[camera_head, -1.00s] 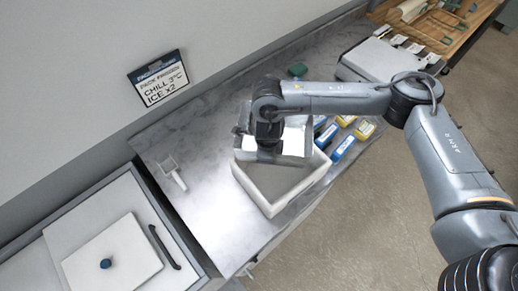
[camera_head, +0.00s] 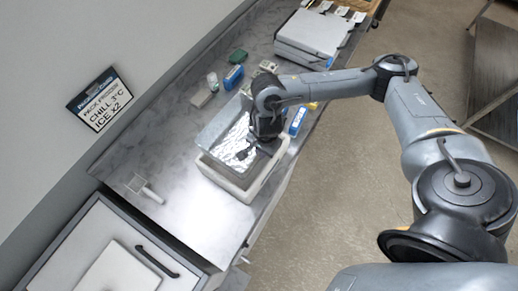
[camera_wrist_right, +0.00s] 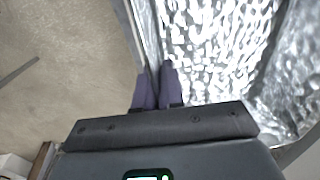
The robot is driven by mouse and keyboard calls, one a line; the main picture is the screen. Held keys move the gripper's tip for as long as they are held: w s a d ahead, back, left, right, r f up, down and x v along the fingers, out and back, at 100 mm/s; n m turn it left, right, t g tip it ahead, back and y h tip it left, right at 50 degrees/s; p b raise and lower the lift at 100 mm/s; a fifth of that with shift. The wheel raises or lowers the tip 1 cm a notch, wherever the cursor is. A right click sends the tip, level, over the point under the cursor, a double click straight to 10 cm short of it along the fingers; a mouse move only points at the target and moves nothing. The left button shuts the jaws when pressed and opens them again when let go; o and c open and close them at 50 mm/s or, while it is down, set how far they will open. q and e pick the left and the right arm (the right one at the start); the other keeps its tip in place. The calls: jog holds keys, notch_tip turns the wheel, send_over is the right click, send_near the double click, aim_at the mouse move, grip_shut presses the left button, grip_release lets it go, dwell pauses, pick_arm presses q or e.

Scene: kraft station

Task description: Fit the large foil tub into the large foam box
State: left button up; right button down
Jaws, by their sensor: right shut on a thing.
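The large foil tub (camera_head: 230,136) has a shiny crinkled inside and sits over the white foam box (camera_head: 222,179), towards its back left side. Its lower part is hidden, so I cannot tell whether any of it is inside the box. My right gripper (camera_head: 249,153) is shut on the tub's wall at the side near the aisle. In the right wrist view the purple fingertips (camera_wrist_right: 157,86) pinch that wall, with the foil interior (camera_wrist_right: 215,40) on the right. My left gripper is not in view.
Blue cartons (camera_head: 298,121) stand right of the box; a green item (camera_head: 238,56) and a small jar (camera_head: 212,81) lie behind. A white scoop (camera_head: 145,189) lies on the left counter. A grey case (camera_head: 312,36) stands at the far end.

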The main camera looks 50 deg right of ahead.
jog(key=shift+f+b, duration=1)
jog(key=shift+f, duration=0.15)
notch_tip(320, 180, down, 4)
jog(key=b, duration=0.3)
jog(key=shift+b, duration=0.35)
jog(key=shift+f+b, duration=0.5)
jog(key=shift+f+b, duration=0.5)
jog(key=shift+r+p, duration=0.4)
jog(key=shift+r, duration=0.05)
